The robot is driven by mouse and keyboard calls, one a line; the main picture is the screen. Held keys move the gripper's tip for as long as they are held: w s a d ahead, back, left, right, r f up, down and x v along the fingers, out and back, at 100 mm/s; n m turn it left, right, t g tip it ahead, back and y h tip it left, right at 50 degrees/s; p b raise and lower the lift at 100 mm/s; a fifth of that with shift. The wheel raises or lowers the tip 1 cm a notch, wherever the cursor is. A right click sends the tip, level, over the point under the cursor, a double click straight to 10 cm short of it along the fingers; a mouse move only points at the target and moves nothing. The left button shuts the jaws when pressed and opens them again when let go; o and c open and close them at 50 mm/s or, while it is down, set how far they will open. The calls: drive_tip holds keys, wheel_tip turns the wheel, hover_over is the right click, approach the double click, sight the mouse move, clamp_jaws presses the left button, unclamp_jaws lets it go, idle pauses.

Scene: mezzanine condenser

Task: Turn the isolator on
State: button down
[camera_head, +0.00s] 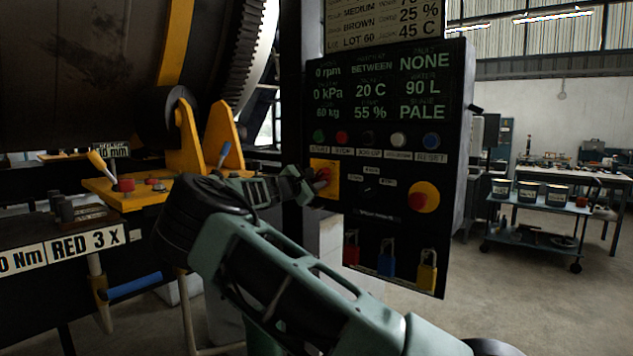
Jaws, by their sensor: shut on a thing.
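The isolator (331,191) is a red rotary handle on a yellow square plate at the left edge of the dark control panel (386,216). My gripper (318,179) reaches in from the left and is shut on the isolator's red handle. The fingers and the arm's end hide part of the handle and plate, so its exact angle is hard to tell. The panel's display reads 0 rpm, 0 kPa, 20 C and 90 L.
A red emergency button (424,196) on a yellow disc sits right of the isolator. Coloured buttons (398,139) run above, and red, blue and yellow padlocks (386,262) hang below. A large drum (80,70) stands left. A cart (535,235) stands at the right beyond open floor.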

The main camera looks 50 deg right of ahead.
drive_tip(key=shift+f, duration=0.1)
drive_tip(key=c, duration=1.2)
unclamp_jaws()
drive_tip(key=shift+c, duration=0.2)
drive_tip(key=shift+a, duration=0.15)
drive_tip(key=s+a+b, duration=0.1)
drive_tip(key=a+b, duration=0.2)
drive_tip(key=a, duration=1.4)
drive_tip(key=shift+s, duration=0.2)
drive_tip(key=shift+a, duration=0.1)
